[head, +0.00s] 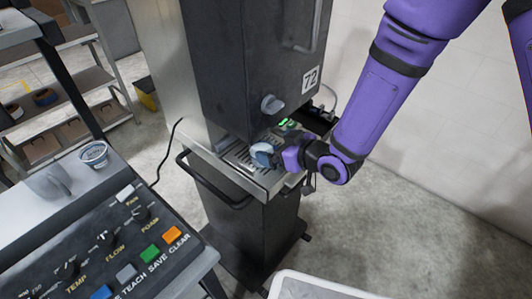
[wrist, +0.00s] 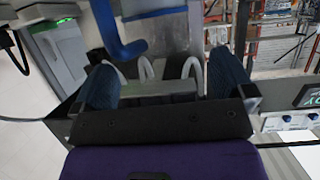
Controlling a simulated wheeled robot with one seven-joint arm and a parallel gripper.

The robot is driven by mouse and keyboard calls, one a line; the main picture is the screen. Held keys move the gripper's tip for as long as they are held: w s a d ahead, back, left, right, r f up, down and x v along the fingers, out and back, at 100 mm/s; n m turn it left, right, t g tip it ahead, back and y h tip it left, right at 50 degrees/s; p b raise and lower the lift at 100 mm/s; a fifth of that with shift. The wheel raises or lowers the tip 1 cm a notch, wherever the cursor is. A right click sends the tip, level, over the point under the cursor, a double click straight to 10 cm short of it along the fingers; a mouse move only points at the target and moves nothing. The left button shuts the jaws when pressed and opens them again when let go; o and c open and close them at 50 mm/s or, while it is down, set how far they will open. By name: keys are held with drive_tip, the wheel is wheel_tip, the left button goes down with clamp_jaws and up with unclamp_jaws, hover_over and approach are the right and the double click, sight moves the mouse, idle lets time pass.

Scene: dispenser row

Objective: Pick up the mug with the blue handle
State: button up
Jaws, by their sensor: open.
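A small pale blue-and-white object (head: 263,153), apparently the mug, stands on the metal drip tray of the dispenser in the head view. My gripper (head: 284,155) is right at its right side and partly covers it. In the wrist view my gripper (wrist: 164,72) is open, with its two dark blue fingers apart. A curved blue piece (wrist: 118,45), which looks like a handle, shows just beyond the left finger. Pale curved shapes lie between the fingers; I cannot tell whether they belong to the mug. Contact with the fingers cannot be made out.
The dark dispenser marked 72 (head: 243,65) overhangs the drip tray (head: 238,158). A rail (head: 212,183) runs along the tray's front left. Open grey floor lies at right.

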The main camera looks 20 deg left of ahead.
sight(269, 143)
drive_tip(key=shift+x, duration=1.55)
drive_tip(key=c, duration=1.1)
drive_tip(key=shift+w+r, duration=0.1)
drive_tip(key=shift+r, duration=0.1)
